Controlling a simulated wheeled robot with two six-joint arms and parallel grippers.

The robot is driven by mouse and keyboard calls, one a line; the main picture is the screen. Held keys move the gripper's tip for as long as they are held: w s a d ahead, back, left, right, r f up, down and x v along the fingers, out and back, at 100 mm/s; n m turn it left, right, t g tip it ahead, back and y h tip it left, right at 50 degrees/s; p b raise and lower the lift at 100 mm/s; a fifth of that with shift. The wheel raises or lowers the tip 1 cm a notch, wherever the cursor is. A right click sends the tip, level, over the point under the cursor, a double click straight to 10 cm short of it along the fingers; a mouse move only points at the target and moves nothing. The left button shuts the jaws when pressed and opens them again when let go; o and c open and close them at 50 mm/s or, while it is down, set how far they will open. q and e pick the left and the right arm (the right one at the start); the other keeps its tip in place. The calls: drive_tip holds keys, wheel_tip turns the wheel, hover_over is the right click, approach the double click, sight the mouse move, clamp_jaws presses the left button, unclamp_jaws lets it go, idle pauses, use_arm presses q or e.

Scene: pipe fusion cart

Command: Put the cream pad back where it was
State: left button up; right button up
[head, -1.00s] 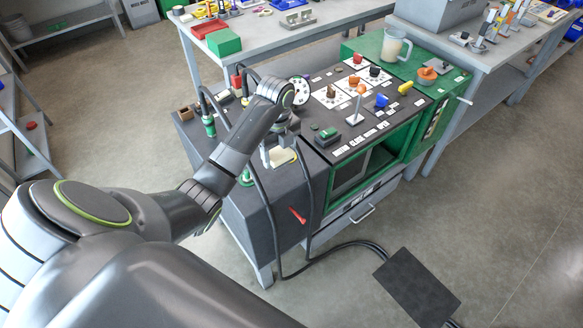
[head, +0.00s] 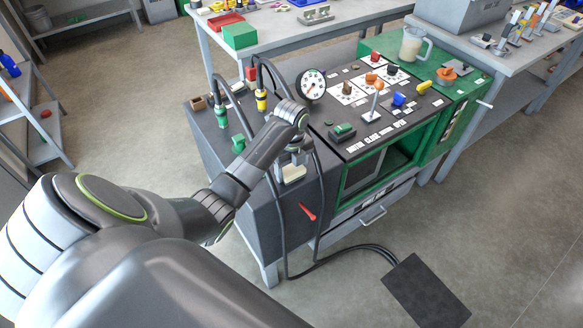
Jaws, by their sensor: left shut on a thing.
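My left gripper (head: 293,163) is shut on the cream pad (head: 292,174), which shows just under the fingers. The pad is over the dark left top of the pipe fusion cart (head: 263,198), close to its front edge and left of the control panel. I cannot tell whether the pad touches the surface below it. My left wrist hides part of the cart top behind the gripper. My right gripper is not in view.
Black cables run beside the gripper from the green plug (head: 222,116) and yellow plug (head: 261,100). A round gauge (head: 312,84) stands behind the gripper. A red lever (head: 308,212) sticks out of the cart's front. A black foot pedal (head: 427,290) lies on the floor.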

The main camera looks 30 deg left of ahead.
sight(292, 167)
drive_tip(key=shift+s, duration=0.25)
use_arm(q)
drive_tip(key=o, duration=1)
drive_tip(key=shift+f, duration=0.1)
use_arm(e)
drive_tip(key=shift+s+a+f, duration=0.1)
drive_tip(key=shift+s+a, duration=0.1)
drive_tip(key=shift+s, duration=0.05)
use_arm(q)
drive_tip(key=shift+o, duration=0.2)
wheel_tip(292, 167, up, 5)
drive_tip(key=shift+w+f, duration=0.1)
wheel_tip(292, 167, up, 8)
drive_tip(key=p, duration=0.6)
drive_tip(key=shift+f, duration=0.2)
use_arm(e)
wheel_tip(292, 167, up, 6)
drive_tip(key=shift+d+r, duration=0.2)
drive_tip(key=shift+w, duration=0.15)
